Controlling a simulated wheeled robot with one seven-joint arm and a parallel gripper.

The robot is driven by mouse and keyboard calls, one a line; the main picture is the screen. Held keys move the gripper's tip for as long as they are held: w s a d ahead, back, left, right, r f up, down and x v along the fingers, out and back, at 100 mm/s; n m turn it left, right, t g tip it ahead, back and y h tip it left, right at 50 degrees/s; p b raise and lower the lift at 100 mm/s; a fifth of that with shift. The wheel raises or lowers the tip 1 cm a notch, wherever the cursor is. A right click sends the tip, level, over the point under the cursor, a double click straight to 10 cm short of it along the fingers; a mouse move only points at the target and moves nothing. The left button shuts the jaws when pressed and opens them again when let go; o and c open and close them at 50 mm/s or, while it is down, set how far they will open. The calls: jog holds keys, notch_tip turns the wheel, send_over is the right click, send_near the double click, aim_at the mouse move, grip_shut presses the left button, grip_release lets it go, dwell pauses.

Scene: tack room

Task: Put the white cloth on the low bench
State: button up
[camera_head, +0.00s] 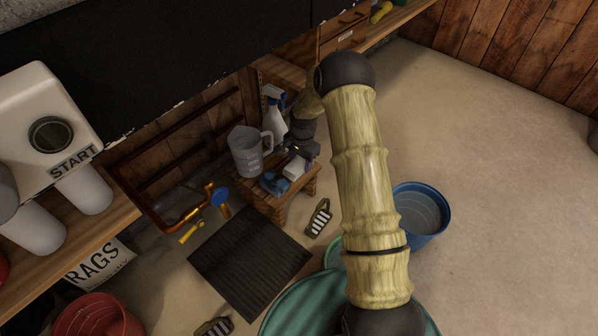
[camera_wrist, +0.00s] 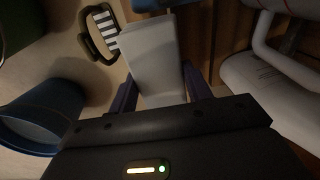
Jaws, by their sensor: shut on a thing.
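The white cloth (camera_head: 294,168) shows as a small pale block in the head view, at the right part of the low bench (camera_head: 300,186). My gripper (camera_head: 298,157) is above it, partly hidden by its own dark body. In the wrist view the white cloth (camera_wrist: 152,55) stands between the two dark purple fingers of my gripper (camera_wrist: 160,92), which are shut on it. The low bench is a small wooden stand; its edge (camera_wrist: 205,40) shows behind the cloth. I cannot tell whether the cloth touches the bench top.
A clear jug (camera_head: 245,152), a spray bottle (camera_head: 273,118) and a blue item (camera_head: 272,183) are on the bench. A brush (camera_head: 318,217) and a dark mat (camera_head: 248,262) lie on the floor nearby. A blue bucket (camera_head: 432,205) stands to the right.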

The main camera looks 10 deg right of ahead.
aim_at(301, 162)
notch_tip(301, 162, down, 4)
jog(key=b, duration=0.2)
jog(key=shift+r+b, duration=0.15)
jog(key=shift+b, duration=0.2)
jog(key=shift+r, duration=0.1)
jog(key=o, duration=1.1)
jog(key=shift+o, duration=0.2)
jog(key=r+p, duration=0.2)
jog(key=r, duration=0.1)
jog(key=r+p, duration=0.3)
jog(key=r, duration=0.1)
jog(key=shift+s+d+r, duration=0.1)
jog(key=shift+s+r, duration=0.1)
jog(key=shift+r, duration=0.05)
